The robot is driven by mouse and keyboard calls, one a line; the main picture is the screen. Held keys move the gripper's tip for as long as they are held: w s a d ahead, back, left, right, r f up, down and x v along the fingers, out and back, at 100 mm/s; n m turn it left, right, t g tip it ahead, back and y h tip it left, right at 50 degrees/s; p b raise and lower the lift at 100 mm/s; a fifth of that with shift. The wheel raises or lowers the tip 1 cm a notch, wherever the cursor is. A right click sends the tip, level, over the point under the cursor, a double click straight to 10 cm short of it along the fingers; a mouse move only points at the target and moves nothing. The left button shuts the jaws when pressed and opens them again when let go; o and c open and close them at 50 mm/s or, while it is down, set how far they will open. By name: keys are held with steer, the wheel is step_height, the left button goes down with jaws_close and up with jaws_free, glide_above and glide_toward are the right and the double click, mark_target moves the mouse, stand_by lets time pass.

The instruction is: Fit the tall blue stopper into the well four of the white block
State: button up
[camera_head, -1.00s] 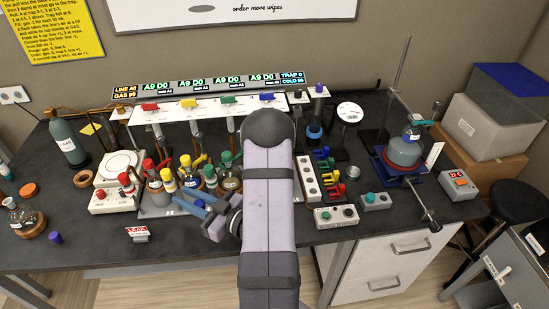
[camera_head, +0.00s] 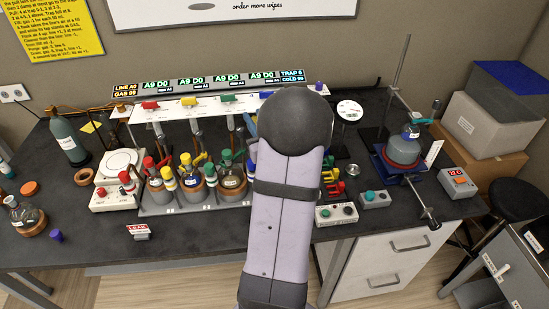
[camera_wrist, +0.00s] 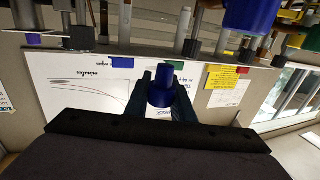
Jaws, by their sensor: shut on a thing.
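A dark blue stopper (camera_wrist: 164,88) is held between the two fingers of my gripper (camera_wrist: 164,96) in the wrist view. The gripper is shut on it, with its round end facing the camera. In the head view my arm hides most of the gripper; only a bluish part of it (camera_head: 251,126) shows left of the arm, in front of the valve rack.
The valve rack (camera_head: 170,112) with coloured handles stands behind. Flasks with coloured caps (camera_head: 194,187) stand left of my arm. Coloured clips (camera_head: 331,176), a control box (camera_head: 337,214) and a stirrer with a flask (camera_head: 404,150) are to the right.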

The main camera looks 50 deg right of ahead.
steer(key=shift+m+g+h, duration=0.4)
steer(key=shift+m+h, duration=0.2)
steer(key=shift+h, duration=0.2)
steer(key=s+d, duration=0.1)
steer(key=s+d+r, duration=0.1)
steer(key=d, duration=0.1)
steer(key=shift+s+d+r, duration=0.15)
steer(key=shift+s+d, duration=0.05)
steer(key=shift+d, duration=0.05)
steer(key=shift+f+p, duration=0.6)
steer(key=shift+f, duration=2.2)
steer(key=shift+f, duration=0.1)
steer(key=shift+f+p, duration=0.5)
steer(key=shift+f, duration=1.4)
steer(key=shift+f, duration=0.2)
steer(key=o, duration=1)
